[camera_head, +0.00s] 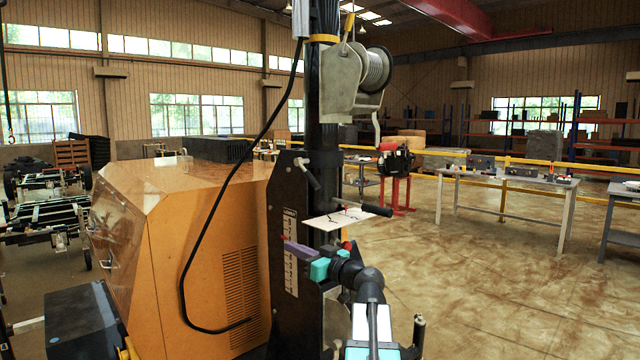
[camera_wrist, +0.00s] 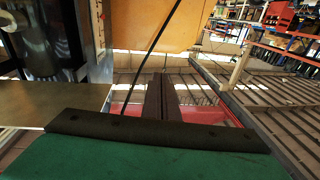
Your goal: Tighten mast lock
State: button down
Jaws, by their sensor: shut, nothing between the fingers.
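The black mast (camera_head: 322,110) stands upright beside the orange generator housing (camera_head: 215,225). A dark T-shaped handle (camera_head: 309,173) sticks out of the black mast bracket (camera_head: 283,212); a black handle grip (camera_head: 376,210) shows lower and to the right. I cannot tell which one is the mast lock. My gripper (camera_head: 290,243) is shut and empty, below the T-handle and in front of the bracket. In the wrist view its dark fingers (camera_wrist: 166,92) lie together, pointing toward the orange housing (camera_wrist: 150,22); the mast side is at the left. No handle is between them.
A winch with a cable reel (camera_head: 372,68) and hook hangs on the mast above. A black cable (camera_head: 228,180) loops down the housing. Open floor (camera_head: 470,270) lies to the right, before a workbench (camera_head: 505,183).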

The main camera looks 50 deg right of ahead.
aim_at(307, 173)
jog(key=s+d+r+t+h, duration=0.1)
jog(key=s+d+r, duration=0.3)
jog(key=s+r, duration=0.2)
jog(key=s+d+r+t+h, duration=0.2)
jog(key=s+d+r, duration=0.2)
jog(key=r, duration=0.7)
jog(key=shift+s+r+n+t+p, duration=0.3)
jog(key=shift+s+p, duration=0.15)
jog(key=shift+s, duration=0.6)
jog(key=w+d+p, duration=0.2)
jog(key=w+p, duration=0.3)
jog(key=w, duration=0.6)
jog(key=shift+w+r, duration=0.25)
jog(key=shift+r, duration=0.05)
jog(key=shift+d, duration=0.1)
jog(key=shift+d+f+b, duration=0.15)
jog(key=shift+f+b, duration=0.05)
jog(key=shift+b, duration=0.55)
jog(key=shift+f+b, duration=0.1)
jog(key=shift+b, duration=0.85)
